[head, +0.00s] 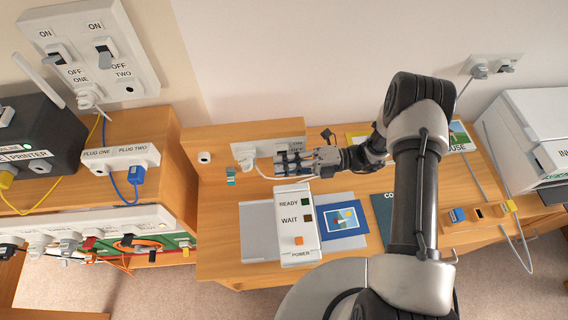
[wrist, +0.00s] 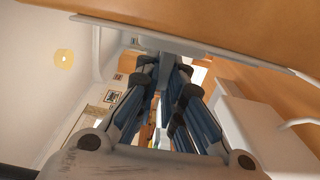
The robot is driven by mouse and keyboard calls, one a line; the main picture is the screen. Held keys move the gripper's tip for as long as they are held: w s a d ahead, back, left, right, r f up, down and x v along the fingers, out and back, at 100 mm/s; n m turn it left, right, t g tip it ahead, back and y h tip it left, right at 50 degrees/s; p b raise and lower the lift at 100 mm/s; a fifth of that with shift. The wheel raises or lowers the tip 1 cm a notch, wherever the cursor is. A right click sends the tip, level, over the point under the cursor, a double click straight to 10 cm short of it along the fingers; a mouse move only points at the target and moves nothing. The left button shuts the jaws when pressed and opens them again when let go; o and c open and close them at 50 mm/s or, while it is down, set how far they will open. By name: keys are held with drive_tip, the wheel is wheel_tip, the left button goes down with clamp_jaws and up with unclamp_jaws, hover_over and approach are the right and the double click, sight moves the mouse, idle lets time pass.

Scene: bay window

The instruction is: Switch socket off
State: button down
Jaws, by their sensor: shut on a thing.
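The white socket (head: 263,149) is on the wooden back panel of the desk, with a small label at its upper right. A white plug (head: 246,164) with a cable sits in its left side. My gripper (head: 281,165) is at the socket's right part, with its fingers against the switch area. In the wrist view the fingers (wrist: 174,68) close together at the pale edge of the socket (wrist: 125,27). The gripper is shut on what appears to be the switch. The fingers hide the switch, so I cannot tell its position.
A white printer (head: 525,140) stands at right. Cables cross the desk.

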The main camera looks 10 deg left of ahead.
drive_tip(key=n, duration=0.1)
drive_tip(key=f+n+b, duration=0.1)
drive_tip(key=n, duration=0.1)
drive_tip(key=f+n+b, duration=0.1)
drive_tip(key=shift+w+n, duration=0.2)
drive_tip(key=shift+n, duration=0.1)
idle(0.5)
drive_tip(key=c, duration=1.7)
unclamp_jaws()
drive_tip(key=v, duration=1.2)
drive_tip(key=shift+r, duration=0.1)
